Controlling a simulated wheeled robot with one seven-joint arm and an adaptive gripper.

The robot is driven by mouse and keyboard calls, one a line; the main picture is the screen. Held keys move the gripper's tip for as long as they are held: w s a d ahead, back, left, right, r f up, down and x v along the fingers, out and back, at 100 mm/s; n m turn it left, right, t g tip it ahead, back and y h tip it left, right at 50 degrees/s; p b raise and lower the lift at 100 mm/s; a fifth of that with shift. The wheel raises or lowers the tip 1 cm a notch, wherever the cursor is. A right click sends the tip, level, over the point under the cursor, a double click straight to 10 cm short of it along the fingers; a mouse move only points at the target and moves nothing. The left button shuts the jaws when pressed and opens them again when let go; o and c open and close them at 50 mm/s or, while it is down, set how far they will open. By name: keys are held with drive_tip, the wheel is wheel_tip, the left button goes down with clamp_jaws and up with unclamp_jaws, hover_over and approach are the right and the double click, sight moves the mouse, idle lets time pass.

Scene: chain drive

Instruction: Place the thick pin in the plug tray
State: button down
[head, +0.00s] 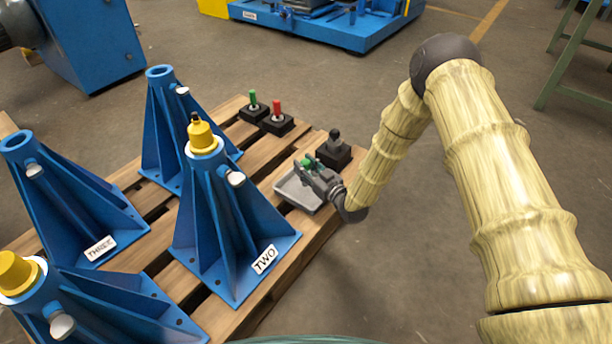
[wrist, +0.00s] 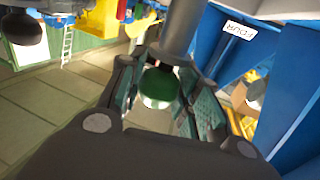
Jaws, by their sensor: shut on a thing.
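My gripper (head: 312,168) is shut on a pin with a green head (head: 307,162), above the grey tray (head: 296,193) at the pallet's right edge. In the wrist view the green head (wrist: 158,88) shows between the fingers, and a thick grey shaft (wrist: 183,25) extends from it toward the top of the picture. This looks like the thick pin. Its lower end is hidden in the head view, so I cannot tell whether it touches the tray. The visible part of the tray looks empty.
A black block with a dark knob (head: 335,137) stands just behind the tray. Two black blocks with a green pin (head: 253,99) and a red pin (head: 277,110) stand farther back. Blue stand TWO (head: 225,220) rises to the left of the tray.

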drive_tip(key=shift+f+b, duration=0.4)
drive_tip(key=shift+f, duration=1)
drive_tip(key=shift+f, duration=0.15)
drive_tip(key=c, duration=1)
unclamp_jaws()
drive_tip(key=shift+c, duration=0.2)
drive_tip(key=shift+s+d+r, duration=0.15)
drive_tip(key=shift+r, duration=0.05)
drive_tip(key=p+v, duration=0.6)
drive_tip(key=v, duration=0.5)
drive_tip(key=shift+s+d, duration=0.2)
drive_tip(key=shift+s, duration=0.1)
drive_tip(key=shift+f, duration=0.1)
